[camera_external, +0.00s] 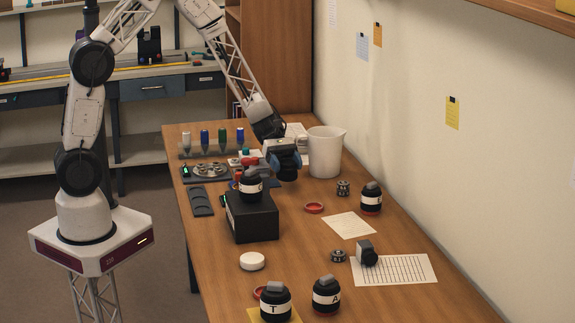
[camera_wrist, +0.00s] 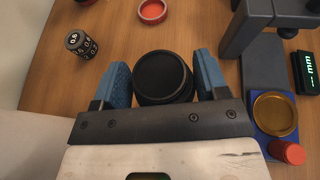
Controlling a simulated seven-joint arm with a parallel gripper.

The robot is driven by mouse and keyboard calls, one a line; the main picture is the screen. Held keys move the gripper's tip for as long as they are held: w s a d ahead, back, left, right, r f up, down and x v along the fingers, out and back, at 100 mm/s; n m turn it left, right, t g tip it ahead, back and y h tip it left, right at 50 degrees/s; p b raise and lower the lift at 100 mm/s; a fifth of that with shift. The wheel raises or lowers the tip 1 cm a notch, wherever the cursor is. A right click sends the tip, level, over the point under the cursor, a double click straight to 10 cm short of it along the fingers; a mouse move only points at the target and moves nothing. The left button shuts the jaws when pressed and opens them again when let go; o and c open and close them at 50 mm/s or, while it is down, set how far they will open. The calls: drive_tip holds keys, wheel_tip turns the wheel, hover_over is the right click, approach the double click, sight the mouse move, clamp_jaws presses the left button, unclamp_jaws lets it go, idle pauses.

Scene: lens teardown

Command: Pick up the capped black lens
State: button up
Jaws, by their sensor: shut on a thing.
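My gripper (camera_external: 283,160) is at the far part of the wooden table, left of the white bucket. In the wrist view, its two blue fingers (camera_wrist: 163,76) are shut on the sides of a round black lens (camera_wrist: 162,72), with its dark flat top facing the camera. In the external view the held lens (camera_external: 287,173) is mostly hidden by the fingers. I cannot tell whether it touches the table. Other black lenses with white bands stand on a black box (camera_external: 250,184), at the right (camera_external: 371,198) and at the front (camera_external: 276,301), (camera_external: 326,296).
A white bucket (camera_external: 325,152) stands close to the right of my gripper. A red ring (camera_external: 314,208) and a small numbered cylinder (camera_external: 343,187) lie nearby. The black box (camera_external: 254,220) stands in front. A rack with several coloured bottles (camera_external: 212,148) is behind left.

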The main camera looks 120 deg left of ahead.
sight(287, 162)
drive_tip(key=shift+r, duration=3.05)
